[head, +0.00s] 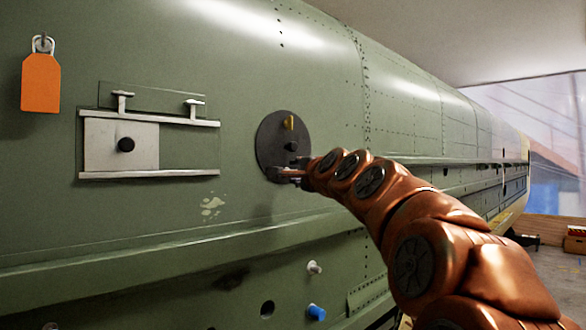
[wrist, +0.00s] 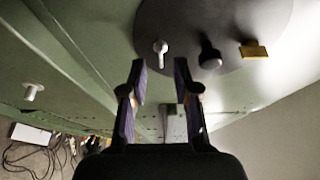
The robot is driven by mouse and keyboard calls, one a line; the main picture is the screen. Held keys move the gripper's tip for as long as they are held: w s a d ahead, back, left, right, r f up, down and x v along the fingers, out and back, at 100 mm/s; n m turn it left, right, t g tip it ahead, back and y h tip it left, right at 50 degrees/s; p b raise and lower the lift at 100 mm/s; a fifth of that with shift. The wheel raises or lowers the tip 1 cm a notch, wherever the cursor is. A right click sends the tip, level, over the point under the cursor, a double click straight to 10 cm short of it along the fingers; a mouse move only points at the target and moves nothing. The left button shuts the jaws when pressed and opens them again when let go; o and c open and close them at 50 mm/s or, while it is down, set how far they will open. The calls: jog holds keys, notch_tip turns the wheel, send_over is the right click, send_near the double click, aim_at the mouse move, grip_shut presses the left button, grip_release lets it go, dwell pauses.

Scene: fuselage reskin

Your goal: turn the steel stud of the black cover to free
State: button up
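The round black cover (head: 270,136) sits on the green fuselage skin in the head view. It fills the top of the wrist view (wrist: 180,18). The steel stud (wrist: 161,48) is a pale pin with a rounded head near the cover's edge in the wrist view. In the head view I cannot pick it out near my gripper. A black knob (wrist: 208,54) and a yellow tab (wrist: 254,50) are beside it on the cover. My gripper (wrist: 160,76) is open and empty, its two fingers apart just short of the stud, which appears between and beyond the tips.
Left of the cover, a pale sliding plate (head: 102,146) with a black knob sits between two rails. An orange tag (head: 40,84) hangs at far left. A white peg (head: 314,267) and a blue peg (head: 316,312) stick out below the ledge.

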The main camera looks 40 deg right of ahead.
jog(key=p+x, duration=0.1)
jog(key=x, duration=0.2)
jog(key=shift+w+d, duration=0.15)
jog(key=shift+w, duration=0.15)
grip_shut()
